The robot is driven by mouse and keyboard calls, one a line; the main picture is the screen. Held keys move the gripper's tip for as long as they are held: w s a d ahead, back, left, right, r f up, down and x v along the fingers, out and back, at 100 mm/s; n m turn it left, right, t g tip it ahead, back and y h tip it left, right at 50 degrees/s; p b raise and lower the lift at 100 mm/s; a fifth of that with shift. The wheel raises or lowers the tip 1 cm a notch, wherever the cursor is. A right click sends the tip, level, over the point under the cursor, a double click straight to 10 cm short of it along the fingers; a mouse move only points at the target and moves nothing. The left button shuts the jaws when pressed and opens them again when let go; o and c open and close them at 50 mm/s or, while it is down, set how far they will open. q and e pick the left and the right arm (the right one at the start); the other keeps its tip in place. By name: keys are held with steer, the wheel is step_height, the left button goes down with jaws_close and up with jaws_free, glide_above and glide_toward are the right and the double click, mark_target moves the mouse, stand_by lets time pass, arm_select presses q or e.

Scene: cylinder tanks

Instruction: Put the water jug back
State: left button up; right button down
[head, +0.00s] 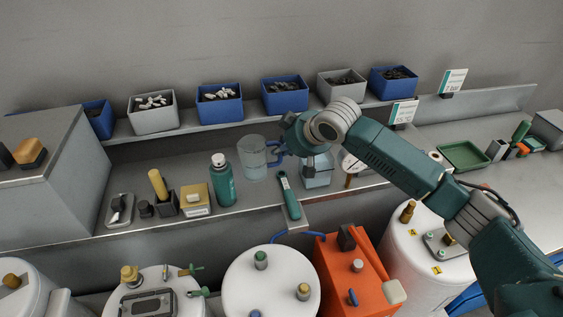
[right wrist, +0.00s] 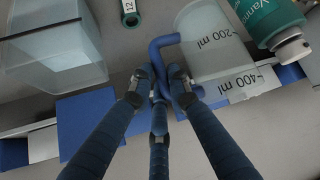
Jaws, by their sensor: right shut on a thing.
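The water jug (head: 253,160) is clear, with a blue handle on its right side, over the grey bench between the green bottle and a clear box. In the right wrist view the jug (right wrist: 212,45) shows 200 ml and 400 ml marks. My right gripper (head: 282,149) comes in from the right, at the handle. In the right wrist view its fingers (right wrist: 168,88) are shut on the blue handle (right wrist: 160,62). The jug looks upright; I cannot tell whether its base touches the bench. My left gripper is not in view.
A green bottle (head: 222,181) stands close left of the jug. A clear box (head: 317,172) and a green-handled tool (head: 288,196) are to its right. Blue bins (head: 285,97) and grey bins line the ledge behind. White tanks (head: 270,285) and an orange unit (head: 352,275) stand in front.

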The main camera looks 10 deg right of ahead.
steer(key=shift+f, duration=0.95)
step_height(320, 180, down, 4)
steer(key=shift+f+p, duration=0.25)
steer(key=shift+p, duration=0.3)
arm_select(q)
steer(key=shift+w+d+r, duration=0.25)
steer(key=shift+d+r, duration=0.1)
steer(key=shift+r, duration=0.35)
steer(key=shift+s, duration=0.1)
arm_select(e)
steer(key=shift+f, duration=0.15)
steer(key=c, duration=1.6)
jaws_free()
steer(key=shift+c, duration=0.2)
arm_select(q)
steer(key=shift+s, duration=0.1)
arm_select(e)
steer(key=shift+r, duration=0.25)
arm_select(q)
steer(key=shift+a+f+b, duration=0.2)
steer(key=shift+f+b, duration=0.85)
arm_select(e)
steer(key=v, duration=1.2)
